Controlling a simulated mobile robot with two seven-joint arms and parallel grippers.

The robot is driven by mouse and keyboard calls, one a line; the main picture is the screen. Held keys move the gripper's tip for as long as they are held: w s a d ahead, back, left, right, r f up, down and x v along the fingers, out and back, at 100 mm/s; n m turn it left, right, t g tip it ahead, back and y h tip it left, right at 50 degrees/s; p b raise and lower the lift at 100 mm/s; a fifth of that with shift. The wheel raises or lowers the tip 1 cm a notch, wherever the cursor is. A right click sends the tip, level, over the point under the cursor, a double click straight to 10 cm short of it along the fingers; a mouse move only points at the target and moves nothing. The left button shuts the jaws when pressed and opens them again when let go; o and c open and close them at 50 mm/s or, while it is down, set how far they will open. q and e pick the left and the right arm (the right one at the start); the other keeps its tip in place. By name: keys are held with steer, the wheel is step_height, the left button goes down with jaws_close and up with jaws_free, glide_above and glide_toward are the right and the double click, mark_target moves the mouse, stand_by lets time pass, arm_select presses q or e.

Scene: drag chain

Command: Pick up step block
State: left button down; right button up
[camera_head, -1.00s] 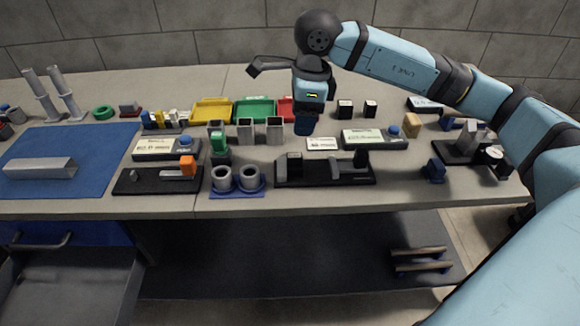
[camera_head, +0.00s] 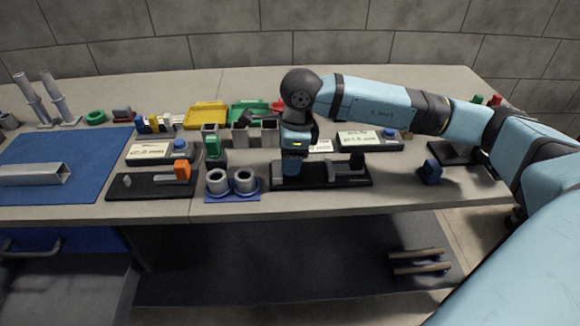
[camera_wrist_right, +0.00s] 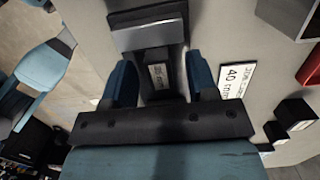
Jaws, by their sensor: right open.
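My right gripper (camera_head: 291,176) points down at the left end of the black fixture base (camera_head: 325,182) and hides the dark block there. In the right wrist view its two blue fingers (camera_wrist_right: 161,88) are apart, with a dark block carrying a small label (camera_wrist_right: 158,75) between them. A grey stepped piece (camera_wrist_right: 148,38) lies just beyond the fingertips. I cannot tell for certain which of these is the step block, or whether the fingers touch anything. My left gripper is not in view.
A white label plate (camera_wrist_right: 236,80) and black cubes (camera_wrist_right: 296,112) lie right of the fingers in the wrist view. In the head view, two grey rings (camera_head: 231,182) stand left of the gripper, and a display box (camera_head: 362,141) stands behind. The front table strip is clear.

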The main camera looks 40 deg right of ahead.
jaws_close()
steer(key=shift+r, duration=0.1)
